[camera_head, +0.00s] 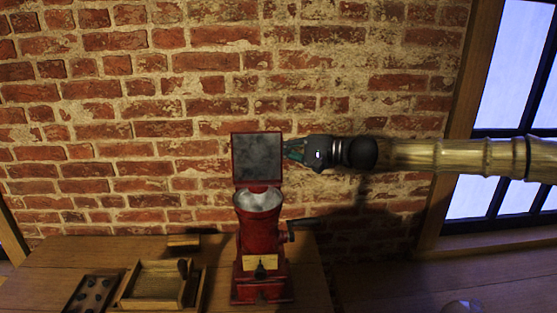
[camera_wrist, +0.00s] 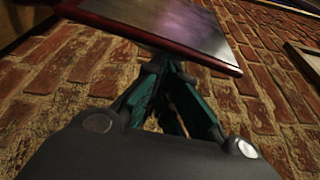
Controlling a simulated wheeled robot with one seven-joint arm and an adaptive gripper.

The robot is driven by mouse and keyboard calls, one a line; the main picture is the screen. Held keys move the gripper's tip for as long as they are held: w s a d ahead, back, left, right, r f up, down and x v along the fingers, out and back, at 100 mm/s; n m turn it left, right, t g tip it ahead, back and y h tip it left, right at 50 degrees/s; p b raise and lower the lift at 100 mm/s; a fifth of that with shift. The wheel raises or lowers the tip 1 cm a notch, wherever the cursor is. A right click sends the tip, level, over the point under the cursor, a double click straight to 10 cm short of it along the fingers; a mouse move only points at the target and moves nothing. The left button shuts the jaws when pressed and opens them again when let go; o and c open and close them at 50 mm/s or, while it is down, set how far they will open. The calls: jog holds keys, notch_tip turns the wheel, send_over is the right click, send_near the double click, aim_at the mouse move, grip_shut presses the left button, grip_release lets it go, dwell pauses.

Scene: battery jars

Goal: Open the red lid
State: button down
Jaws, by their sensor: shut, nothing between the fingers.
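The red lid (camera_head: 257,158) stands upright and open above the red grinder-like machine (camera_head: 262,240) in the head view. Its grey inner face shows, framed in red, and the round grey mouth (camera_head: 258,199) below it is uncovered. My gripper (camera_head: 288,152) is at the lid's right edge, with green fingers pointing left; I cannot tell if they touch it. In the wrist view, the lid (camera_wrist: 170,27) spans the top, and the fingers of my gripper (camera_wrist: 165,62) converge just below its edge, shut with nothing between them.
The machine stands on a wooden table (camera_head: 210,255), with a dark crank (camera_head: 303,223) on its right side. Wooden trays (camera_head: 155,285) lie to its left, one holding several dark round pieces. A brick wall (camera_head: 220,80) is behind, and a window (camera_head: 515,90) is at right.

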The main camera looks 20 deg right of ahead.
jog(key=shift+s+n+b, duration=0.2)
jog(key=shift+n+b, duration=0.1)
jog(key=shift+b, duration=0.45)
jog(key=shift+r, duration=0.25)
jog(key=shift+f, duration=0.1)
jog(key=w+d+b, duration=0.1)
jog(key=w+b, duration=0.1)
jog(key=w, duration=0.2)
jog(key=v, duration=1)
jog(key=shift+f+b, duration=0.3)
jog(key=shift+b, duration=0.05)
jog(key=shift+s, duration=0.15)
